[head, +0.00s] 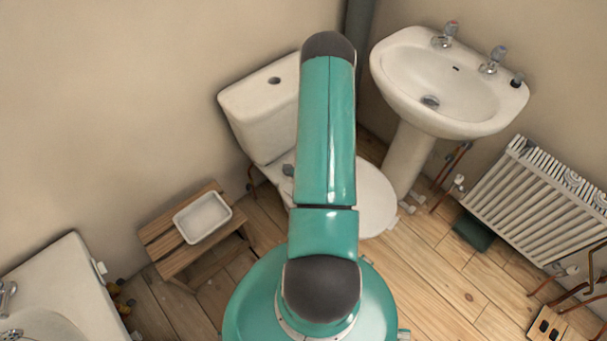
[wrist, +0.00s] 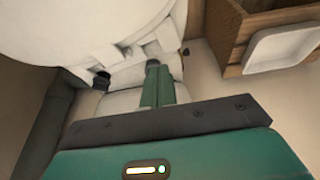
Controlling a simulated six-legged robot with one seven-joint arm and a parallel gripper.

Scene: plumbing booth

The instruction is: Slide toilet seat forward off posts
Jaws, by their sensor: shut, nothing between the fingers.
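The white toilet seat (head: 376,200) lies on the toilet in the head view, its middle and left hidden by my arm. In the wrist view a broad white rounded surface, which looks like the seat or its lid (wrist: 80,25), fills the upper left. Small white blocks (wrist: 150,48) and a dark stub (wrist: 102,79) sit at its rear edge; I cannot tell which are posts. My gripper (wrist: 153,64) is shut and empty, its green fingers side by side close to this rear edge. I cannot tell whether they touch it. In the head view the gripper is hidden.
The white cistern (head: 262,115) stands against the wall behind the seat. A wooden stool (head: 165,240) with a white tray (head: 203,218) is to the left. A washbasin (head: 440,75) and a radiator (head: 540,200) are to the right. Wooden floor (head: 440,275) lies clear in front.

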